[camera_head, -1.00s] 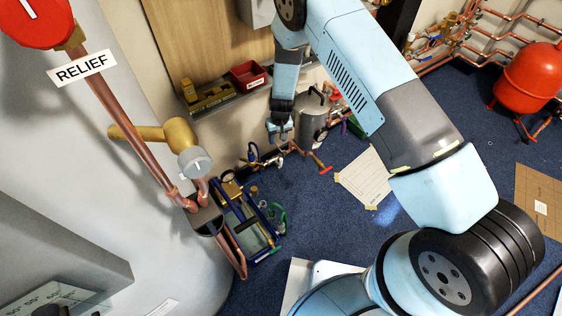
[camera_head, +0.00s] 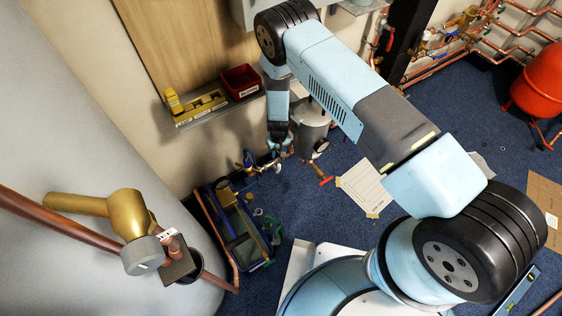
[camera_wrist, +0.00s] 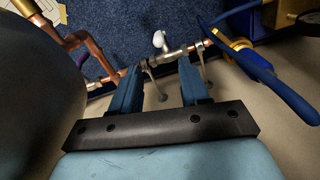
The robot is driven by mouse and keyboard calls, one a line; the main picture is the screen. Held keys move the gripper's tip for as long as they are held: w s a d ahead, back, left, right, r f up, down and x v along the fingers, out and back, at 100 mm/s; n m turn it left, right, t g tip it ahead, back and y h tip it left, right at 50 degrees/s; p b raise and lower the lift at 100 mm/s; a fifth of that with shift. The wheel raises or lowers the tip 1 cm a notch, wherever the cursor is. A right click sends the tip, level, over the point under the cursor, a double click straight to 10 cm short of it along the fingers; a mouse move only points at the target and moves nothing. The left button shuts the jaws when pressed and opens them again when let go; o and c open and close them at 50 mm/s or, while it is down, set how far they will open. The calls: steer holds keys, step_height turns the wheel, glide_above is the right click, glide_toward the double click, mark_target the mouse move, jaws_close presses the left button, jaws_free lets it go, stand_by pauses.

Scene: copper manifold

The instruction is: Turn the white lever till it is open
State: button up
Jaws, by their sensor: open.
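The white lever (camera_wrist: 159,40) shows in the wrist view as a small rounded white handle. Whether a fingertip touches the pipe I cannot tell. In the head view my gripper (camera_head: 279,147) hangs down by the pipework near the wall, beside a grey cylinder (camera_head: 310,130). The white lever cannot be made out there.
A large blue lever (camera_wrist: 265,75) on a brass valve (camera_wrist: 238,50) lies right of my fingers. Copper pipe with a tee (camera_wrist: 80,40) lies left, near a big dark rounded shape. A blue tool crate (camera_head: 238,228) stands on the floor below the shelf with a red bin (camera_head: 241,82).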

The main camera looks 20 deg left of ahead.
mark_target(279, 167)
step_height(279, 167, down, 14)
steer(key=shift+w+r, duration=0.1)
steer(key=shift+r, duration=0.05)
stand_by(0.6)
jaws_close()
stand_by(0.4)
